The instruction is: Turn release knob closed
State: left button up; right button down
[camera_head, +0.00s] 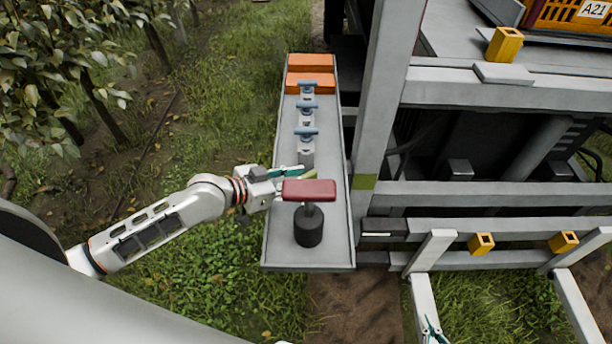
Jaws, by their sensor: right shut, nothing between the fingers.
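The release knob appears to be a red bar handle (312,191) on a short stem above a black round base (308,228), near the front of a grey panel. The bar lies roughly crosswise on the panel. My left gripper (284,184) is at the left end of the red bar. A teal finger shows just beyond the bar; the other finger is mostly hidden, so I cannot tell whether it is open or touching the bar. My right gripper (433,330) shows only its teal fingertips at the bottom edge, shut and empty, away from the panel.
Several blue-handled valves (306,132) stand in a row farther up the panel, with orange blocks (310,72) at its far end. A grey post (383,90) and frame rails stand right of the panel. An orange crate (570,14) is at top right. Grass lies left.

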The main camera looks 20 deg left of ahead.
pick_arm(q)
jog(key=shift+x, duration=0.8)
jog(key=shift+w+d+f, duration=0.1)
jog(key=shift+w+d, duration=0.05)
pick_arm(e)
jog(key=shift+d, duration=0.4)
pick_arm(q)
jog(key=shift+c, duration=0.5)
grip_shut()
pick_arm(e)
jog(key=shift+f, duration=0.15)
